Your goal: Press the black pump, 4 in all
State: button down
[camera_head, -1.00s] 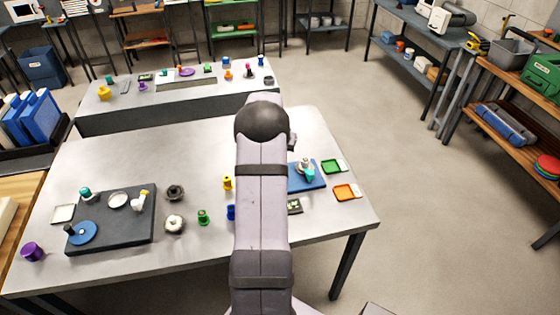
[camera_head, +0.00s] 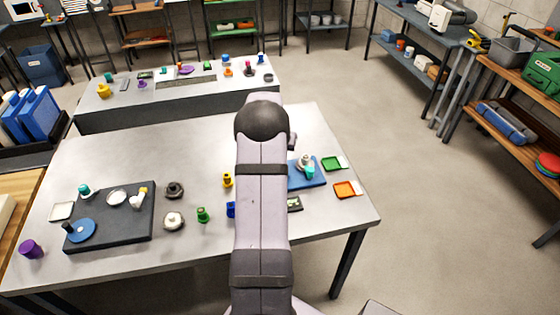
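I cannot pick out the black pump for certain. A dark round piece (camera_head: 175,190) sits on the near table, right of the dark tray. A small dark knob (camera_head: 68,227) stands at the blue disc (camera_head: 82,232) on the tray's left. My arm rises through the middle of the view and hides part of the table behind it. My gripper does not show; it may be behind the arm. A pale and teal piece (camera_head: 308,170) stands on the blue mat (camera_head: 310,183) just right of the arm.
The near table (camera_head: 130,150) also holds a dark tray (camera_head: 140,225), a white ring (camera_head: 173,221), green (camera_head: 203,215) and yellow (camera_head: 227,180) pieces, a purple cup (camera_head: 31,249), and green (camera_head: 333,163) and orange (camera_head: 346,189) trays. Bare tabletop lies behind these.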

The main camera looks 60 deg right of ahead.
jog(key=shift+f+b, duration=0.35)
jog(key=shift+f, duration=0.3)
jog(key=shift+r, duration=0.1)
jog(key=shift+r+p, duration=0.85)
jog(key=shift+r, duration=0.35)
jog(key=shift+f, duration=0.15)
